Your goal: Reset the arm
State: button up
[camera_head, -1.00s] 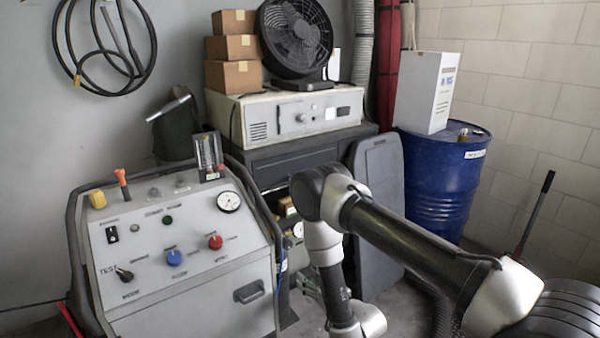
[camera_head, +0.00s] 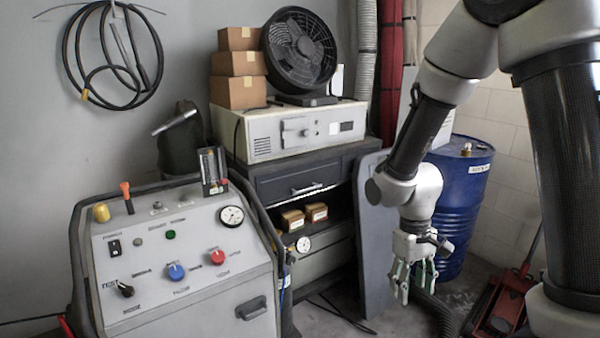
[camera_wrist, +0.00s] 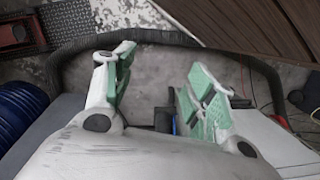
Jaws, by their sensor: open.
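My gripper (camera_head: 413,280) hangs at the right of the head view, fingers pointing down, in front of the grey panel and the blue barrel. Its fingers are apart and nothing is between them. In the wrist view my gripper (camera_wrist: 160,90) shows two green-padded fingers spread wide, with bare grey floor beyond them. My arm comes in from the upper right of the head view, bent, with the forearm sloping down to the wrist.
A grey control console (camera_head: 180,262) with knobs stands at the lower left. A dark cabinet (camera_head: 290,183) carries a white unit (camera_head: 268,133), boxes and a fan (camera_head: 298,48). A blue barrel (camera_head: 462,190) and a red jack (camera_head: 503,300) are at the right, near my arm.

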jog(key=s+d+r+m+t, duration=0.1)
jog(key=s+d+r+t, duration=0.1)
jog(key=r, duration=0.6)
jog(key=s+d+r+m+t, duration=0.1)
jog(key=s+d+r+t, duration=0.1)
jog(key=s+d+r, duration=0.3)
jog(key=s+d+r+m+t, duration=0.1)
jog(key=s+d+r, duration=0.3)
jog(key=r, duration=0.7)
jog(key=shift+m+t+y, duration=0.4)
jog(key=shift+t, duration=0.3)
jog(key=shift+s, duration=0.1)
